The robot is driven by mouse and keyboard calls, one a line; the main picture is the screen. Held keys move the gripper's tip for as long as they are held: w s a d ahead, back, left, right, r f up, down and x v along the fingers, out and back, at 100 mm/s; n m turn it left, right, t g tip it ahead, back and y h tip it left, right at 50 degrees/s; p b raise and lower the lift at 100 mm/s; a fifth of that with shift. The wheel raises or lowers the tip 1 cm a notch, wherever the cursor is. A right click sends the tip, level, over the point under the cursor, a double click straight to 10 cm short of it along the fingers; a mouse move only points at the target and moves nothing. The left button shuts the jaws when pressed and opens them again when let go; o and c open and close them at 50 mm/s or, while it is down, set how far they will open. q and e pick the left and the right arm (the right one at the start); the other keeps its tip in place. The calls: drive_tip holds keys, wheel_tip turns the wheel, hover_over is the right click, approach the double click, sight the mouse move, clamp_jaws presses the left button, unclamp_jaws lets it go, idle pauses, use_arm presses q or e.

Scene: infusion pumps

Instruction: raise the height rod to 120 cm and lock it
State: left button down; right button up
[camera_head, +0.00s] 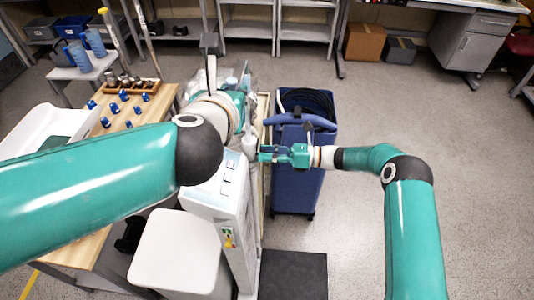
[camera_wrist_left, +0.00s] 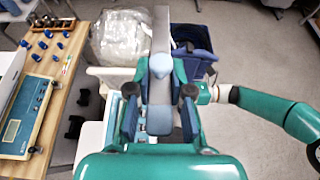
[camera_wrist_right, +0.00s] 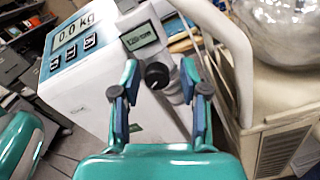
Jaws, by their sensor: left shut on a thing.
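The height rod's grey top (camera_head: 209,42) stands up beyond my left arm in the head view. The left wrist view shows my left gripper (camera_wrist_left: 160,78) closed around the pale slider part of the rod (camera_wrist_left: 161,62), with a flat grey headpiece (camera_wrist_left: 161,25) beyond it. The white scale column (camera_head: 226,190) stands below. My right gripper (camera_head: 264,153) is beside the column. In the right wrist view its fingers are apart, empty, with the black lock knob (camera_wrist_right: 157,75) between and beyond them. A small height display (camera_wrist_right: 140,37) above the knob appears to read 120 cm, slightly blurred.
The scale display reads 0.0 kg (camera_wrist_right: 75,29). A blue bin (camera_head: 297,185) stands just right of the column. A white seat (camera_head: 180,250) is in front. A wooden table (camera_head: 92,245) with blue-capped items is at left. The floor at right is free.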

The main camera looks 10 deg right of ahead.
idle(0.3)
drive_tip(key=v, duration=1.2)
drive_tip(key=w+a+n, duration=0.2)
drive_tip(key=a+n, duration=0.3)
drive_tip(key=a, duration=0.6)
drive_tip(key=shift+a, duration=0.2)
idle(0.4)
drive_tip(key=shift+w, duration=0.1)
clamp_jaws()
